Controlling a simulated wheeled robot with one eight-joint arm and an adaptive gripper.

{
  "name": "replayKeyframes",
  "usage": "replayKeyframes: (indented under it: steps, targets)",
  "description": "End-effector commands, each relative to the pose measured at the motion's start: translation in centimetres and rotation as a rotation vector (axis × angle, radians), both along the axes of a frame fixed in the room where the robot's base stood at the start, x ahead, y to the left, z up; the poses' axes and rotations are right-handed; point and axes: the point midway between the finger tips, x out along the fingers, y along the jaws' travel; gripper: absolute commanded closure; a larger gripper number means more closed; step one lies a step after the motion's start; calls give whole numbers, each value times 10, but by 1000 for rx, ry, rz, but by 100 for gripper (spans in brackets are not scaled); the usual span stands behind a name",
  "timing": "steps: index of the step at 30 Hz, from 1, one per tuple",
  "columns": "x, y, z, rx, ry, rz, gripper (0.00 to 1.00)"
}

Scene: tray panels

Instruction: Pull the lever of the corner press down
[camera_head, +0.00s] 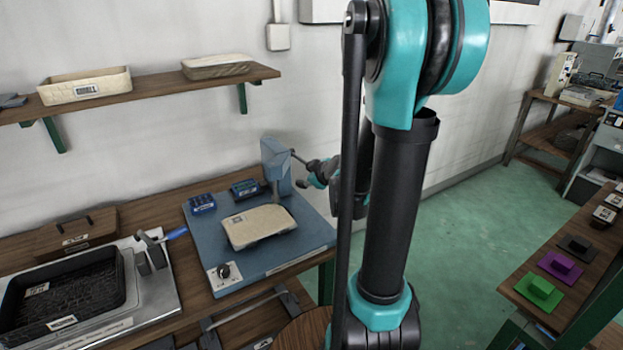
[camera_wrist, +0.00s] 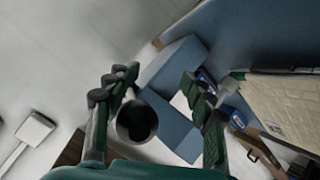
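The corner press is a blue column (camera_head: 276,165) on a blue base plate (camera_head: 270,262) on the left bench. Its thin dark lever (camera_head: 299,158) sticks out from the column toward my gripper (camera_head: 310,173). In the wrist view the blue column (camera_wrist: 172,75) shows beyond my fingers (camera_wrist: 158,85). The fingers are spread apart. A round dark knob (camera_wrist: 137,120), seemingly the lever's end, lies between them, nearer the left finger. The right finger is clear of it; I cannot tell whether the left one touches. My arm hides part of the gripper in the head view.
A cream tray panel (camera_head: 258,226) lies on the press plate, near small blue boxes (camera_head: 203,203). A black tray (camera_head: 62,300) and a blue-handled tool (camera_head: 165,238) are at left. A shelf (camera_head: 150,92) with cream trays hangs above.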

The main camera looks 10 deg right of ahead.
Motion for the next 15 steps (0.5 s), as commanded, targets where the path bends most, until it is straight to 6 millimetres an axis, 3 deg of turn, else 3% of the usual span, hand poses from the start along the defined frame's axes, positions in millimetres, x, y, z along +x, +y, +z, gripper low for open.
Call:
replayKeyframes:
  steps: [15]
  targets:
    - [-30,-8,6,0,0,-2,51]
